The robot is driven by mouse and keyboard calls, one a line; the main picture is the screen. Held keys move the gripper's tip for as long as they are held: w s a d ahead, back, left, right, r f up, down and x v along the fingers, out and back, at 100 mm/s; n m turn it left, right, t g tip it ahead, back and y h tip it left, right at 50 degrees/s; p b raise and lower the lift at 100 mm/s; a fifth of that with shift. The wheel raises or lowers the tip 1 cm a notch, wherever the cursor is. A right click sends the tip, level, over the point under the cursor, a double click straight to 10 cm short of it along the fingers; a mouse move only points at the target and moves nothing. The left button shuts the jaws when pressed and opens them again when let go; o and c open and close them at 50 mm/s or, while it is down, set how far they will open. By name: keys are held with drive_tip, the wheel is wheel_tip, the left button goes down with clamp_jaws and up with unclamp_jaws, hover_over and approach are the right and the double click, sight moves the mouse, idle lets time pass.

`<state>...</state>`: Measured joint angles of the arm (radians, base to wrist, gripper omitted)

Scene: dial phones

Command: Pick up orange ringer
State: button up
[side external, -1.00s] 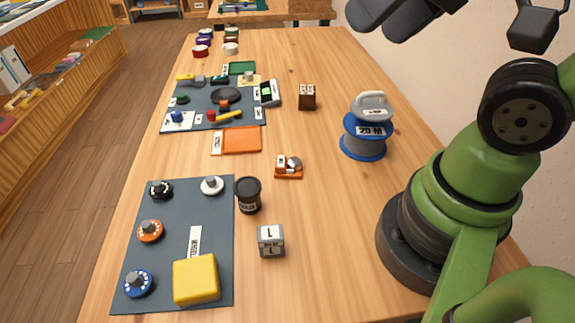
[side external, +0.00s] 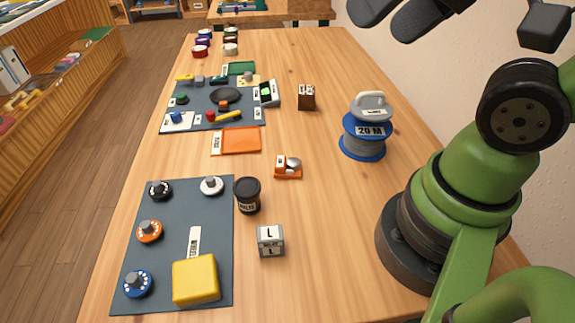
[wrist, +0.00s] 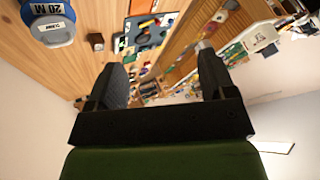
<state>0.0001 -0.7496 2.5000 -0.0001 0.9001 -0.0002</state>
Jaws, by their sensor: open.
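The orange ringer (side external: 287,169), a small orange block with a silver bell dome on top, sits on the wooden table right of the orange tray (side external: 240,140) and the black canister (side external: 247,195). My gripper (side external: 395,22) is at the top of the side external view, high above the table and well away from the ringer, partly cut off by the frame. In the wrist view my gripper (wrist: 160,68) has its two dark fingers spread apart with nothing between them. I cannot make out the ringer in the wrist view.
A blue cable spool (side external: 364,130) stands right of the ringer. A dark mat (side external: 180,210) holds dials and a yellow block (side external: 196,279). A brown block (side external: 307,97) stands behind. The table around the ringer is mostly clear.

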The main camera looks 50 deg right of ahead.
drive_tip(key=w+f+n+g, duration=0.2)
drive_tip(key=w, duration=0.3)
drive_tip(key=n+g+h, duration=0.2)
drive_tip(key=n+g, duration=0.3)
drive_tip(key=n, duration=0.4)
hover_over(288, 162)
drive_tip(key=f, duration=2.3)
drive_tip(key=shift+s+a, duration=0.15)
drive_tip(key=shift+a, duration=0.15)
drive_tip(key=shift+w+d+f, duration=0.1)
drive_tip(key=shift+d+f, duration=0.1)
drive_tip(key=shift+f, duration=1.35)
drive_tip(key=shift+w+d+f, duration=0.1)
drive_tip(key=shift+d+f, duration=0.05)
drive_tip(key=shift+f, duration=1.35)
drive_tip(key=c, duration=1.1)
